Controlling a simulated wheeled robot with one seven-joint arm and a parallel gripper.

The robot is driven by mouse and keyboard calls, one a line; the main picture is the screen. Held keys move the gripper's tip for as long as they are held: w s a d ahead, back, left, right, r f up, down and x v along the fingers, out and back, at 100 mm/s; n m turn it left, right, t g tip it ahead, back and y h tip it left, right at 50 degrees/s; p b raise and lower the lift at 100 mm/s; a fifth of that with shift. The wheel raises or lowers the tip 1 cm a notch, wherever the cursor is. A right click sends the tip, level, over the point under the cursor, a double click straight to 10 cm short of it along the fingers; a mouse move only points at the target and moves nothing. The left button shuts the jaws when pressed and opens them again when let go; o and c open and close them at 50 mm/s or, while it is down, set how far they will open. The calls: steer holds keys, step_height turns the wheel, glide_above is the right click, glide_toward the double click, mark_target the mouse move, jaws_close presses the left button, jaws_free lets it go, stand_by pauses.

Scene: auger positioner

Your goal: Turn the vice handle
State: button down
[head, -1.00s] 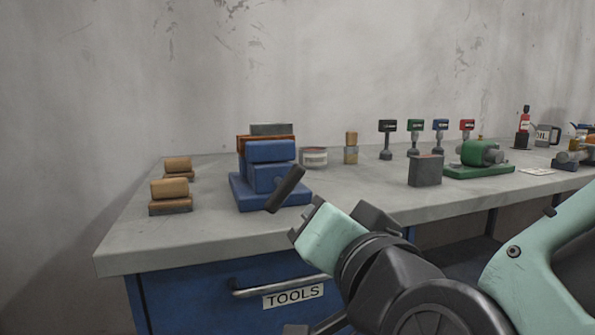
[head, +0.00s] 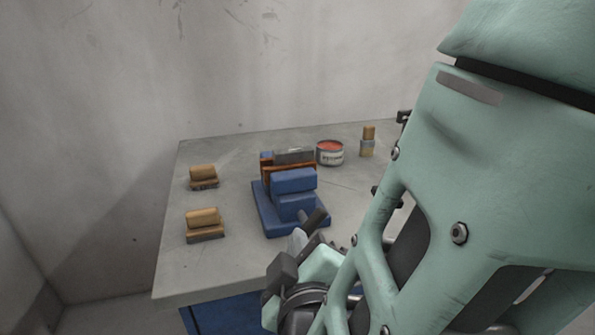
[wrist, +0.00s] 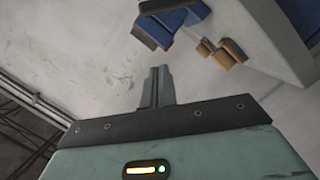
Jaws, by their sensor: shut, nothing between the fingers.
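A blue vice (head: 296,182) stands on the grey workbench, with a brown-orange band and a grey block at its back. Its short dark handle (head: 314,219) slants at the front right of the vice. My gripper (head: 298,238) is at the bench's front edge, just in front of and below the handle. In the wrist view my gripper's fingers (wrist: 157,72) are together and empty. The vice (wrist: 157,26) shows beyond the fingertips at the top of that view, with a visible gap. In the head view I cannot tell whether the fingertips touch the handle.
Two wooden-topped brushes (head: 205,220) lie on the bench left of the vice. An open tin (head: 330,153) with reddish contents and a small wood-topped item (head: 368,140) stand behind it to the right. My arm hides the bench's right side. The bench's front left is clear.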

mark_target(308, 221)
steer(key=w+f, duration=0.1)
steer(key=w, duration=0.2)
steer(key=w+d+f, duration=0.1)
steer(key=w, duration=0.2)
steer(key=w+f, duration=0.1)
steer(key=w, duration=0.3)
steer(key=shift+d+f, duration=0.3)
steer(key=shift+w+d+f, duration=0.1)
steer(key=shift+d+f, duration=0.15)
steer(key=shift+d, duration=0.05)
steer(key=shift+a, duration=0.15)
